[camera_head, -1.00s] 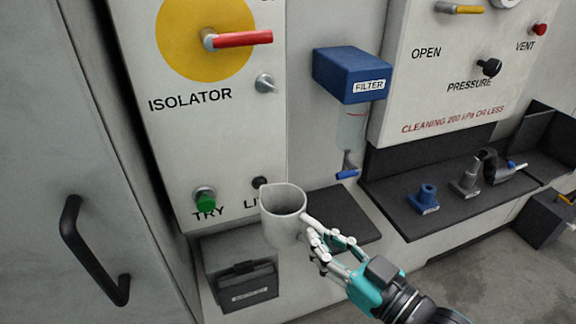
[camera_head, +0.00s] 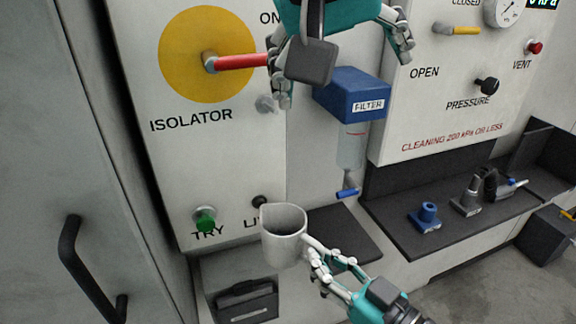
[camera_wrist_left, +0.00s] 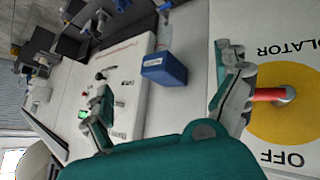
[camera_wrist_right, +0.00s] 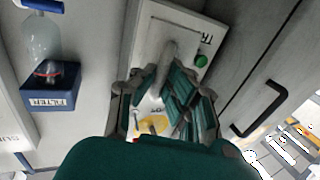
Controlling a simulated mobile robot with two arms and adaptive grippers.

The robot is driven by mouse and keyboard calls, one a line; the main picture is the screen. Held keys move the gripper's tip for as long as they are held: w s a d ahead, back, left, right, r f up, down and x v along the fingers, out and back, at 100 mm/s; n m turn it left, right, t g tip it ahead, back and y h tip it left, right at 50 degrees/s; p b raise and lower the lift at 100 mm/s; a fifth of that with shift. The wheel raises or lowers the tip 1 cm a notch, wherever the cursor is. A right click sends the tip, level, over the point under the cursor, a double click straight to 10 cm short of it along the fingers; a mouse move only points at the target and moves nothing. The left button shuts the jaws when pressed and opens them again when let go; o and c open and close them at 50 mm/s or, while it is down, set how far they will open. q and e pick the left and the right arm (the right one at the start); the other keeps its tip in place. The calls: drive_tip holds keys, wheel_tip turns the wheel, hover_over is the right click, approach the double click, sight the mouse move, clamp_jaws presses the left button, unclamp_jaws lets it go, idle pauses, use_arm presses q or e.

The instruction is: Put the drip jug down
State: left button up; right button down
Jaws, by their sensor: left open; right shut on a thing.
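The drip jug (camera_head: 284,248) is a light grey, open-topped jug. It is upright in the head view, in front of the lower panel and beside a dark shelf mat (camera_head: 345,232). My right gripper (camera_head: 318,262) is shut on its handle, at the jug's right side. Whether the jug's base touches anything cannot be told. In the right wrist view the fingers hide most of the jug. My left gripper (camera_head: 338,72) is open and empty, high up in front of the panel, between the red isolator handle (camera_head: 240,62) and the blue filter (camera_head: 352,94).
The filter bowl (camera_head: 352,148) with a blue drain tap (camera_head: 347,193) hangs above the mat. A green TRY button (camera_head: 205,219) is left of the jug. A black box (camera_head: 246,302) sits below. Blue and grey fittings (camera_head: 426,216) stand on the right shelf. A door handle (camera_head: 88,265) is at left.

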use_arm(q)
drive_tip(key=a+f+g+y, duration=0.2)
drive_tip(key=a+f, duration=0.1)
drive_tip(key=f, duration=0.5)
drive_tip(key=a+f+g+y, duration=0.2)
drive_tip(key=f, duration=0.6)
approach(286, 224)
drive_tip(key=f, duration=0.4)
drive_tip(key=shift+s+a+f, duration=0.2)
drive_tip(key=shift+s+f, duration=0.15)
drive_tip(key=shift+f, duration=0.05)
drive_tip(key=shift+c, duration=0.3)
